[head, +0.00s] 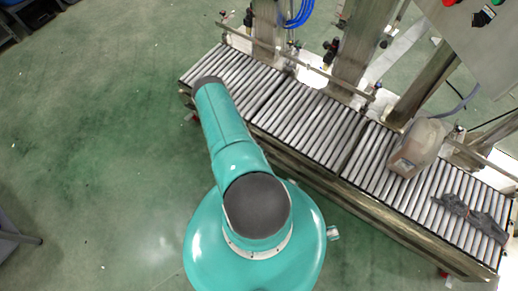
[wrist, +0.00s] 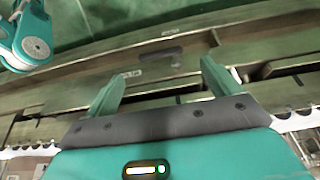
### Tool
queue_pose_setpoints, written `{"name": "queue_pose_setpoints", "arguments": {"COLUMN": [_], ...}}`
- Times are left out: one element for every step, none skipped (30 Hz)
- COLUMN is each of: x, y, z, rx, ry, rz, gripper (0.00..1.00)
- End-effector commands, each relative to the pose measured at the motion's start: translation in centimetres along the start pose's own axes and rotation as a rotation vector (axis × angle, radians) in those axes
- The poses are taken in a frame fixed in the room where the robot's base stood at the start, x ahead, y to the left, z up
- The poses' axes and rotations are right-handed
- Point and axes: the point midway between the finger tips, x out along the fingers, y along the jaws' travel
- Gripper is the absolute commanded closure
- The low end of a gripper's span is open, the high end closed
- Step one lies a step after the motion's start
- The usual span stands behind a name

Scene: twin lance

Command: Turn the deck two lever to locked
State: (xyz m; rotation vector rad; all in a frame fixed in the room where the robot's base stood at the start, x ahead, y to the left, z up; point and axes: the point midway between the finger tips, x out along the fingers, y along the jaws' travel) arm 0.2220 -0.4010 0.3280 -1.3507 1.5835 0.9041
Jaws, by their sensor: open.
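In the wrist view, a short dark grey lever (wrist: 160,55) lies roughly crosswise on the greenish side of a long rail. Small pale labels (wrist: 132,74) sit near it, too small to read. I cannot tell from its look which deck it belongs to or how it is set. My gripper (wrist: 160,76) has its two teal fingers wide apart with nothing between them. The lever appears just beyond the fingertips, between them in the picture; I see no contact. In the head view, neither the lever nor my gripper can be made out.
A roller conveyor (head: 312,122) runs diagonally across the head view, with metal posts behind it. A beige jug (head: 418,148) and a dark lumpy object (head: 470,214) stand on its right part. A control panel (head: 480,35) is at upper right. Green floor (head: 90,130) at left is clear.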

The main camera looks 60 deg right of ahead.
Motion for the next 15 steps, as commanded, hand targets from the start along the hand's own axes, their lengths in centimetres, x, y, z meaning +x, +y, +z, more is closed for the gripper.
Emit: {"name": "queue_pose_setpoints", "arguments": {"x": [0.9,1.4,2.1,2.5,3.0,3.5,3.9,4.2,4.6,4.8,5.0,5.2,5.3,5.4,5.5], "y": [0.1,0.1,0.1,0.1,0.1,0.1,0.1,0.0,0.1,0.1,0.0,0.0,0.0,0.0,0.0], "z": [0.0,0.0,0.0,0.1,0.1,0.1,0.1,0.0,0.0,0.0,0.0,0.0,0.0,0.0,0.0], "rx": [-0.001,-0.001,-0.001,-0.002,-0.002,-0.002,-0.001,-0.001,-0.001,-0.001,-0.001,-0.001,0.000,0.000,0.000], "ry": [0.001,0.001,0.001,0.000,0.000,0.001,0.000,0.001,0.001,0.001,0.002,0.001,0.001,0.000,0.000], "rz": [0.000,0.000,0.001,0.001,0.000,0.000,0.000,0.000,0.001,0.000,0.000,0.000,0.000,0.000,0.000], "gripper": [0.11,0.11,0.11,0.11,0.11,0.11,0.11,0.11,0.11,0.11,0.11,0.11,0.11,0.11,0.11]}}
